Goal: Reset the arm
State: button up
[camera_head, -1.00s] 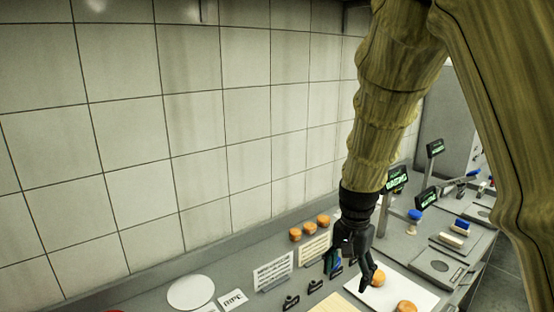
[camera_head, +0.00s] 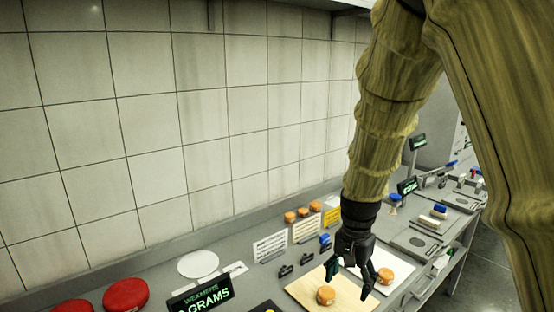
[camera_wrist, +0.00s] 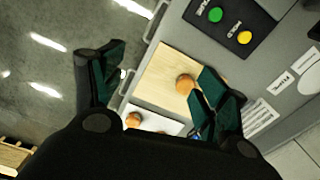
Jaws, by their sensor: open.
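My gripper (camera_head: 352,279) is open and empty in the head view, hanging over the counter above the boundary of a wooden board and a white board. A small orange cheese wheel (camera_head: 326,296) lies on the wooden board (camera_head: 299,287), just left of and below the fingers. Another orange cheese wheel (camera_head: 385,276) lies on the white board (camera_head: 398,283) to the right. One cheese wheel (camera_wrist: 185,84) appears beside the right finger, on the wooden board.
Several orange wheels (camera_head: 303,212) stand by the wall behind upright cards (camera_head: 270,247). Red wheels (camera_head: 125,295) and a scale display (camera_head: 201,296) are at front left, a white disc (camera_head: 198,264) behind. Yellow and green buttons (camera_wrist: 243,37) show in the wrist view.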

jog(key=s+d+f+n, duration=0.1)
jog(key=s+d+f, duration=0.15)
jog(key=f, duration=0.85)
jog(key=s+d+f+n, duration=0.15)
jog(key=s+f, duration=0.25)
jog(key=f, duration=0.6)
jog(key=s+f+n, duration=0.3)
jog(key=s+f, duration=0.6)
jog(key=s, duration=0.4)
jog(key=s+f+n, duration=0.2)
jog(key=s+f, duration=0.8)
jog(key=s, duration=0.4)
notch_tip(320, 180, down, 10)
jog(key=b, duration=1)
jog(key=shift+w+d+r, duration=0.15)
jog(key=shift+d, duration=0.2)
